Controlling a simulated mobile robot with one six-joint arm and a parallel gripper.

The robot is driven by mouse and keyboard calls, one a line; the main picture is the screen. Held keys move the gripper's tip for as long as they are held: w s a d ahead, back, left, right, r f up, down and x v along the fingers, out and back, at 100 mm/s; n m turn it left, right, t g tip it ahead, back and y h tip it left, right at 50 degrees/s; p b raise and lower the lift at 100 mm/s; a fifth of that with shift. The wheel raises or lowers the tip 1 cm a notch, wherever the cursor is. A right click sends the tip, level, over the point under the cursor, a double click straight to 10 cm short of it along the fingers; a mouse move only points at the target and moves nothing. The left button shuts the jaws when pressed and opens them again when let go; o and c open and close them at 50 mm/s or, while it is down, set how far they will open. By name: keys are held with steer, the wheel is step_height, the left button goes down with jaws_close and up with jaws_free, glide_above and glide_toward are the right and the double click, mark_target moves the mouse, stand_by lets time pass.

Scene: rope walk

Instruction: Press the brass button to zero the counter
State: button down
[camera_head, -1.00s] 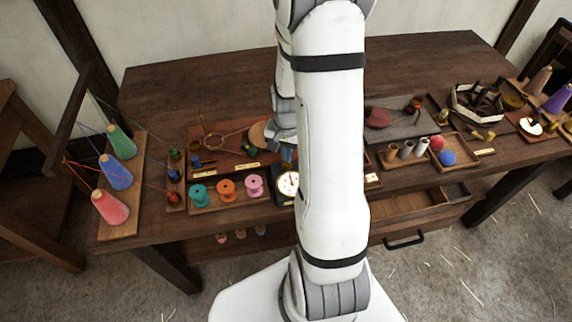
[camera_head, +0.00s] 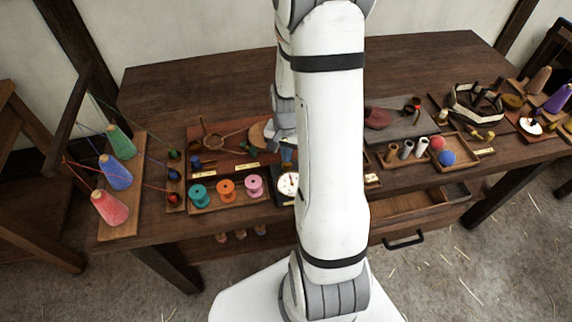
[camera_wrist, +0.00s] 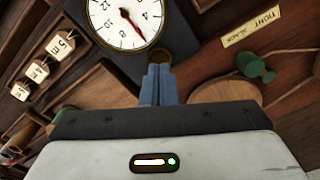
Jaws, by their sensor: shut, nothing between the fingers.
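The counter (camera_wrist: 106,14) shows in the wrist view as a white dial with a red needle, set in a dark casing. In the head view its dial (camera_head: 289,183) is at the front of the table, partly beside my arm. The brass button (camera_wrist: 160,57) is a small round knob at the casing's edge, partly hidden behind my fingertips. My gripper (camera_wrist: 159,70) is shut and empty, its blue fingertips right at the button. I cannot tell whether they touch it. In the head view my gripper (camera_head: 287,156) is mostly hidden by my arm.
In the head view, a tray of coloured spools (camera_head: 227,190) stands left of the counter. Yarn cones (camera_head: 115,172) stand farther left. A tray with red and blue balls (camera_head: 447,158) lies to the right, above an open drawer (camera_head: 405,206). The table's back is clear.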

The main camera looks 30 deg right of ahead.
steer(key=shift+f+b, duration=0.9)
steer(key=shift+f, duration=0.1)
steer(key=shift+r, duration=0.15)
stand_by(0.4)
steer(key=shift+r+p, duration=2.45)
steer(key=shift+r, duration=0.95)
steer(key=shift+r, duration=0.1)
steer(key=s+a+r+n+t, duration=0.1)
steer(key=s+a+r+n, duration=0.3)
steer(key=r, duration=0.6)
steer(key=s+a+r+n+t, duration=0.2)
steer(key=s+a+r+n, duration=0.3)
steer(key=s+a+r, duration=0.3)
steer(key=v, duration=0.2)
steer(key=shift+a+r, duration=0.25)
steer(key=shift+r, duration=0.15)
